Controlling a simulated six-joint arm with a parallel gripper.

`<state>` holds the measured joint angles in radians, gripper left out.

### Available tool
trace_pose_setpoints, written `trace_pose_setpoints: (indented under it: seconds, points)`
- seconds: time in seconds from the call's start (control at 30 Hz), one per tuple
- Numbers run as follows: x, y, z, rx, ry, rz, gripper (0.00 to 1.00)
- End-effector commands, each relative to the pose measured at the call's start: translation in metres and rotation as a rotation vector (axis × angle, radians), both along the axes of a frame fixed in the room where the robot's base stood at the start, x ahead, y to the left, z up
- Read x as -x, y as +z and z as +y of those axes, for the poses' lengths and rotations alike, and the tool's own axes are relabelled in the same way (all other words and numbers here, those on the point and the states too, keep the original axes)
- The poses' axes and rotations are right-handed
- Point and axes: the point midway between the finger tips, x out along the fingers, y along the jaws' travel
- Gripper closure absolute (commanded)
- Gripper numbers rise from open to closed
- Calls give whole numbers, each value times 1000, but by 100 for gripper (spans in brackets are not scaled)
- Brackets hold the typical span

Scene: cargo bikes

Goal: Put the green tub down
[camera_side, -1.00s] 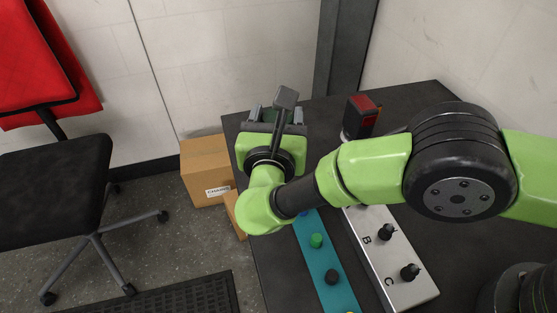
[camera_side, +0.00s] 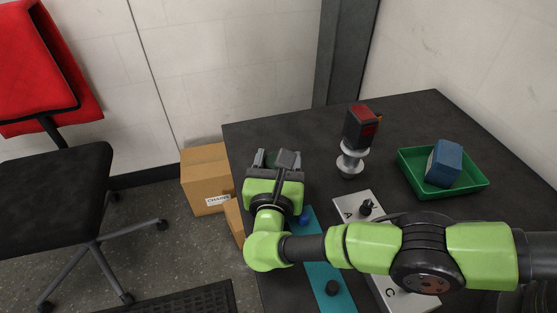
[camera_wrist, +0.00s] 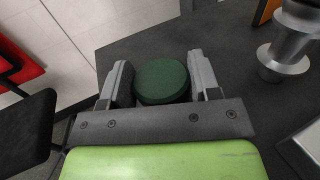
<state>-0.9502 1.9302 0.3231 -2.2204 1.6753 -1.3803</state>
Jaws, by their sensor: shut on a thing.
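The green tub is a dark green round piece with a flat top, and it shows in the wrist view (camera_wrist: 162,80) between the two grey fingers. My gripper (camera_wrist: 163,84) is shut on it, with a finger at each side. In the side view my gripper (camera_side: 275,158) is over the left part of the dark table, beyond the teal panel's far end. The tub is mostly hidden there by my gripper. I cannot tell whether its base touches the table.
A red-and-black device (camera_side: 361,127) on a silver stand (camera_side: 350,160) is right of my gripper. A green tray (camera_side: 473,187) holding a blue block (camera_side: 444,163) is farther right. A teal panel (camera_side: 318,250) and a grey lettered panel (camera_side: 353,203) lie nearer. The table's left edge is close.

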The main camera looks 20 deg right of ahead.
Motion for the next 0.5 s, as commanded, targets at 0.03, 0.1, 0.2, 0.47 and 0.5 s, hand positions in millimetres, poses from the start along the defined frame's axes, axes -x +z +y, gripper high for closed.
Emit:
trace_pose_setpoints:
  seconds: [0.03, 0.1, 0.2, 0.47, 0.5]
  points:
    - [0, 0, 0, 0, 0, 0, 69]
    - [0, 0, 0, 0, 0, 0, 69]
    - [0, 0, 0, 1, 0, 0, 30]
    - [0, 0, 0, 1, 0, 0, 18]
    - [0, 0, 0, 1, 0, 0, 18]
